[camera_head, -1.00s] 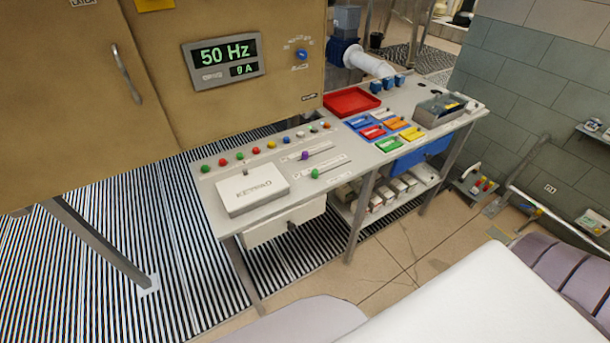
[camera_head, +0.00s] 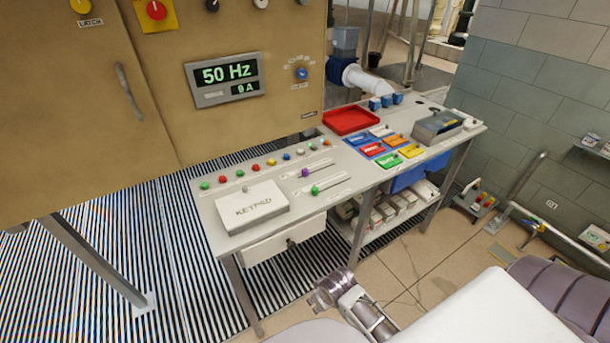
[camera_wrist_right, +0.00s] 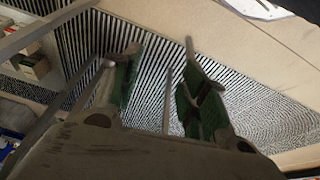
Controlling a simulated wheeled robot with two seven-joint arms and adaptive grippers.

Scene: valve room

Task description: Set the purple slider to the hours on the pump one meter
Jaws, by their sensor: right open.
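The purple slider (camera_head: 305,173) is a small knob on a slot in the grey console top, at the left end of its track. No meter labelled pump one or hours can be made out; the panel display (camera_head: 226,80) reads 50 Hz and what looks like 0 A. In the wrist view my right gripper (camera_wrist_right: 160,48) is open and empty, its green-padded fingers apart above the striped floor. In the head view my right arm (camera_head: 345,295) shows low in front of the console, well away from the slider. My left gripper is not in view.
A green slider (camera_head: 315,190) sits just in front of the purple one. A red tray (camera_head: 351,121), coloured cards and a grey box (camera_head: 436,128) stand further right.

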